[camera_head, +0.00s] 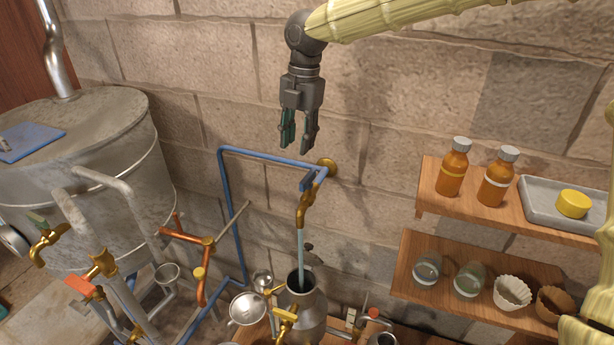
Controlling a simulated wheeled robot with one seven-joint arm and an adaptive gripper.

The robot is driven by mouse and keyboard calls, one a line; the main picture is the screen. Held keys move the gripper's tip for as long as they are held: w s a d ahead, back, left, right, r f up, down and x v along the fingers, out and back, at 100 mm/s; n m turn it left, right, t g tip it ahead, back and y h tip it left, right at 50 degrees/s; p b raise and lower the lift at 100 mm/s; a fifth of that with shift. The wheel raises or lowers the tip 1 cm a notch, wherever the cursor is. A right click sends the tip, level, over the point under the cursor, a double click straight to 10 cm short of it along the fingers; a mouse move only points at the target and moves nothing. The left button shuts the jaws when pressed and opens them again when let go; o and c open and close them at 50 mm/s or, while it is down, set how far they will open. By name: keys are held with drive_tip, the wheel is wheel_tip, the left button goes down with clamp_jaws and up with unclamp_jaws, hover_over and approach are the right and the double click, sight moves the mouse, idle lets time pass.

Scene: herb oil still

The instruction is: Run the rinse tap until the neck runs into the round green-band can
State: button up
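A brass tap (304,206) with a blue lever (309,180) hangs from a blue pipe on the wall. A pale blue stream (300,250) runs from its spout down into the open mouth of a grey metal vessel (307,312). Brass taps (285,318) show at the front of this vessel. I cannot make out a green band or a neck running over, as the lower part is cut off by the picture edge. My gripper (298,148) points down above the blue lever, open and empty, apart from it.
A big metal still (80,165) stands at left, with copper pipes (200,260) and an orange-handled tap (82,286). A strainer-like bowl (246,308) is beside the vessel. At right, wooden shelves (430,208) hold amber bottles (453,172), a grey tray (535,205) and jars (469,280).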

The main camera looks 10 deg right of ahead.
sight(307, 176)
drive_tip(key=shift+h, duration=0.6)
drive_tip(key=f+p, duration=0.1)
drive_tip(key=f, duration=0.2)
drive_tip(key=d+f+p, duration=0.1)
drive_tip(key=f+p, duration=0.1)
drive_tip(key=f, duration=0.2)
drive_tip(key=d+f+p, duration=0.1)
drive_tip(key=f, duration=0.3)
drive_tip(key=shift+d, duration=0.1)
clamp_jaws()
